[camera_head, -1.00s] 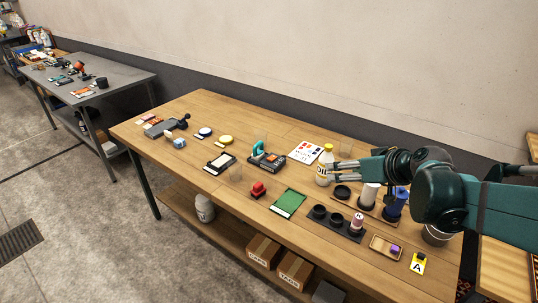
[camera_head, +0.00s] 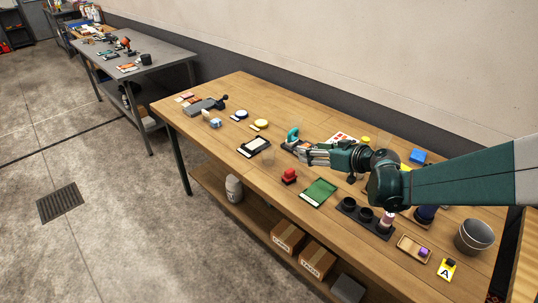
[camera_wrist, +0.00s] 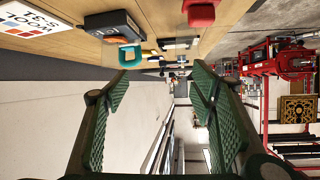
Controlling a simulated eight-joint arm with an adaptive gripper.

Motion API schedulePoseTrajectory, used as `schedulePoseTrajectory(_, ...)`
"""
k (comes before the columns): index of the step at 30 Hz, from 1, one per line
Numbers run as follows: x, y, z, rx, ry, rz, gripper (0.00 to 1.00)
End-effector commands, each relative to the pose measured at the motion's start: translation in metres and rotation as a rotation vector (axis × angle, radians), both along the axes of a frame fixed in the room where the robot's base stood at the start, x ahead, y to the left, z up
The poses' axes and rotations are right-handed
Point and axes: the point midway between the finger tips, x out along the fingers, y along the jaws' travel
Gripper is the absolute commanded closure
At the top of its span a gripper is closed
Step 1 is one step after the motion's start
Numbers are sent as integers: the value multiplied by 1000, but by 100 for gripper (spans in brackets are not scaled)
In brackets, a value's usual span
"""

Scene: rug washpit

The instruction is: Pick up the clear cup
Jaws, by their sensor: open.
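A faint clear cup (camera_head: 268,157) stands on the wooden table between the black-framed white tray and the red stamp in the head view. A second faint see-through cup shape (camera_head: 296,127) shows behind the teal tool. My gripper (camera_head: 291,149) is above the table beside the teal tool, pointing left, to the right of the nearer cup and apart from it. In the wrist view its two green ridged fingers (camera_wrist: 160,80) are spread wide with nothing between them.
The teal tool (camera_head: 293,134), red stamp (camera_head: 290,176), black-framed tray (camera_head: 254,146) and green board (camera_head: 319,191) are near my gripper. A black cup holder (camera_head: 365,217) and grey bucket (camera_head: 474,237) are at right. The table's front left is clear.

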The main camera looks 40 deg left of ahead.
Motion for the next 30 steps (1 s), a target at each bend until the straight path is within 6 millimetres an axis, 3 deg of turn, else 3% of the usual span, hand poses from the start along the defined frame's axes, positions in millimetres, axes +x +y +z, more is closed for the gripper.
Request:
schedulePoseTrajectory(9,-22,75,-41,75,-47,107,44)
schedulePoseTrajectory(15,-35,106,-61,113,-70,153,44)
schedulePoseTrajectory(21,-42,119,-69,130,-79,172,44)
schedulePoseTrajectory(30,-42,120,-70,132,-81,175,44)
